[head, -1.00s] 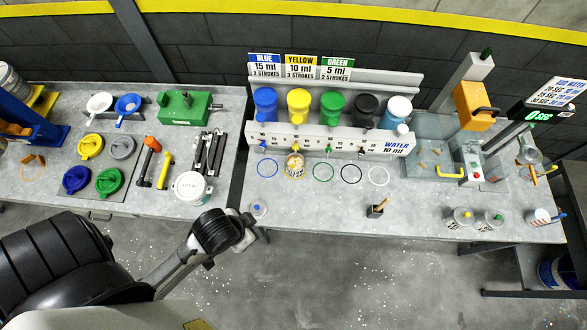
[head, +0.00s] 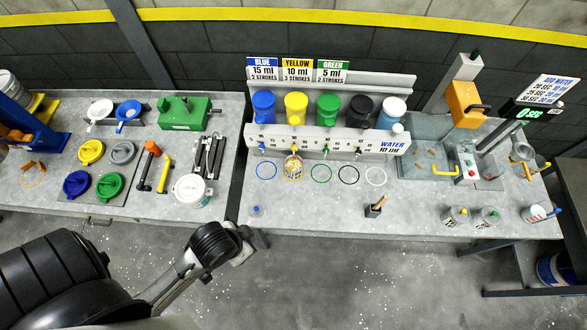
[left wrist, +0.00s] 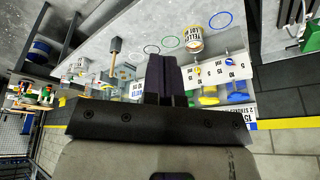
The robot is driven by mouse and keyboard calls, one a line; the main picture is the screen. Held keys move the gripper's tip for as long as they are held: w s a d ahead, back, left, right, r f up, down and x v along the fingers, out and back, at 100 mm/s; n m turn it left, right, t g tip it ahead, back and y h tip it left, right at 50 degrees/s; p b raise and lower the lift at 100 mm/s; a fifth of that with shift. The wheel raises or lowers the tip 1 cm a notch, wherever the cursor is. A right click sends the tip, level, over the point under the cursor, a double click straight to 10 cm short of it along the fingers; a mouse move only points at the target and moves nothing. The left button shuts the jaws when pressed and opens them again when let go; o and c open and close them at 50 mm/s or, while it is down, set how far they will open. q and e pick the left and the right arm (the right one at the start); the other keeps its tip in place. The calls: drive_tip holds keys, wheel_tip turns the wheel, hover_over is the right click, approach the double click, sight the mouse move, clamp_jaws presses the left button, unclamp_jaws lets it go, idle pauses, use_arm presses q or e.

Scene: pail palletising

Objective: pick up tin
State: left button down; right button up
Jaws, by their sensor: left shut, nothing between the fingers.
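A small tin (head: 293,169) with a yellow and white label stands on the yellow ring under the yellow dispenser (head: 296,108). In the left wrist view the tin (left wrist: 193,40) shows beyond my fingertips, its label reading "YELLOW LOT". My left gripper (head: 246,240) is at the front edge of the bench, to the lower left of the tin and apart from it. In the left wrist view its dark fingers (left wrist: 168,75) are together with nothing between them. My right gripper is in neither current view.
A white-lidded pail (head: 190,188) stands near the front of the left bench. A brush holder (head: 374,210) and two lettered tins (head: 455,216) stand near the right bench's front. The bench around the empty rings is clear.

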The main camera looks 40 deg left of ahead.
use_arm(q)
drive_tip(key=c, duration=1.9)
unclamp_jaws()
drive_tip(key=shift+d, duration=0.2)
drive_tip(key=shift+o, duration=0.9)
drive_tip(key=o, duration=1.3)
drive_tip(key=shift+a, duration=0.15)
drive_tip(key=o, duration=0.4)
